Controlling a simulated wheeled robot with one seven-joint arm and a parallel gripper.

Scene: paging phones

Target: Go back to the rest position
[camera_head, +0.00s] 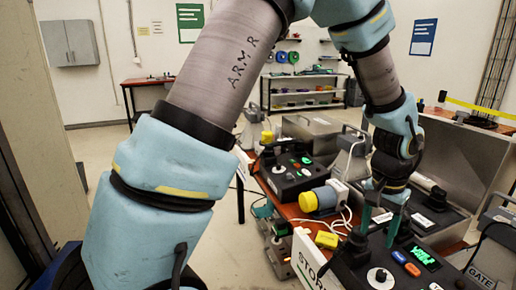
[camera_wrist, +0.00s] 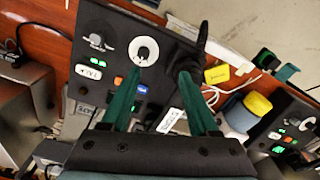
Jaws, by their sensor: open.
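My gripper (camera_head: 381,224) is open, pointing down above a black paging phone box (camera_head: 425,281) at the lower right of the head view.
A second black box (camera_head: 290,180) and a grey-blue cylinder with a yellow cap (camera_head: 318,199) stand on the red-brown table, with white cable and a yellow block (camera_head: 327,240) nearby. Grey metal housings stand behind and to the right. Open floor lies left of the table.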

